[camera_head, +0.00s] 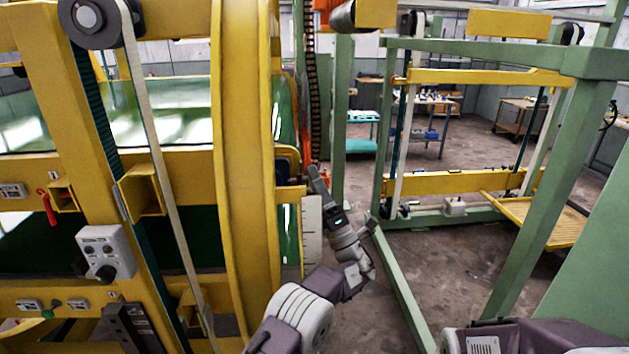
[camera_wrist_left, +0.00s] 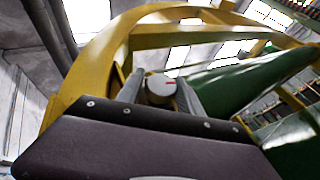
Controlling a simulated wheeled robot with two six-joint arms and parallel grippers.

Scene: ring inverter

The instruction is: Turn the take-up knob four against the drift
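A pale round knob (camera_wrist_left: 160,89) with a red mark on its face shows in the left wrist view, between the two fingers of my left gripper (camera_wrist_left: 161,92). One finger is on each side of it, very close; I cannot tell whether they touch it. In the head view my left gripper (camera_head: 317,178) reaches up to the right edge of the yellow ring frame (camera_head: 240,170), by a white ruled plate (camera_head: 311,230). The knob cannot be made out there. I cannot tell which number this knob has. Of my right arm only a part shows at the bottom right; its gripper is out of view.
A grey control box (camera_head: 105,252) with a black dial is on the yellow frame at left. A green post frame (camera_head: 400,285) stands to the right of my left arm. A yellow slatted platform (camera_head: 545,222) is at right. Open floor (camera_head: 440,265) lies between.

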